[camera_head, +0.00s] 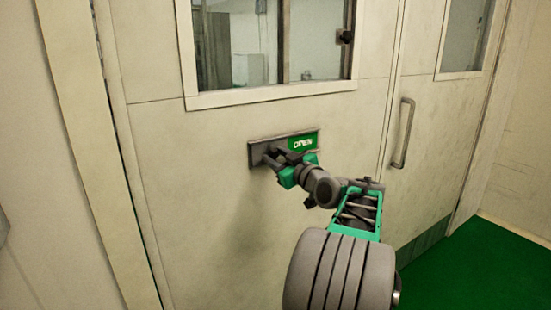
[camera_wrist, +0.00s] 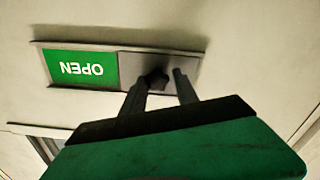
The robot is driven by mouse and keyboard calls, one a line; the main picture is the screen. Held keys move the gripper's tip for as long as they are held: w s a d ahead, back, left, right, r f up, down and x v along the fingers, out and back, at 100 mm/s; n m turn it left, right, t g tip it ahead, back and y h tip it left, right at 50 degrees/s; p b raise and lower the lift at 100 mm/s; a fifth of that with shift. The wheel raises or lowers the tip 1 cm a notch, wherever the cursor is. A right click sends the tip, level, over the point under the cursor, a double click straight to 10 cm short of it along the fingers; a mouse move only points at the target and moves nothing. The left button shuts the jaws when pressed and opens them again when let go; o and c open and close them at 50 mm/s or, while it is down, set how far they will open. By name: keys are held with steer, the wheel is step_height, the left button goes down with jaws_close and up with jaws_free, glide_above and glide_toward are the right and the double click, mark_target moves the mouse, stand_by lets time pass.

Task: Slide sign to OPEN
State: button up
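The sliding sign (camera_head: 283,147) is a grey plate in a frame on the door, below the window. Its green OPEN panel (camera_head: 303,143) shows at the right end in the head view. In the wrist view the lettering is upside down and the green panel (camera_wrist: 82,68) is at the left. A small dark knob (camera_wrist: 157,77) sits on the grey slider. My gripper (camera_head: 271,158) is at the grey part, left of OPEN. In the wrist view my gripper's fingers (camera_wrist: 167,84) stand apart, one overlapping or beside the knob; I cannot tell whether they touch.
The sign's door (camera_head: 190,190) is flat and pale, with a window above. To the right is another door panel with a vertical metal handle (camera_head: 403,133). Green floor (camera_head: 480,270) is clear at the lower right.

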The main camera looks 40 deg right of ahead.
steer(key=o, duration=0.3)
steer(key=shift+a, duration=0.1)
steer(key=b+v, duration=0.1)
steer(key=v, duration=0.6)
steer(key=shift+s, duration=0.35)
steer(key=shift+a, duration=0.1)
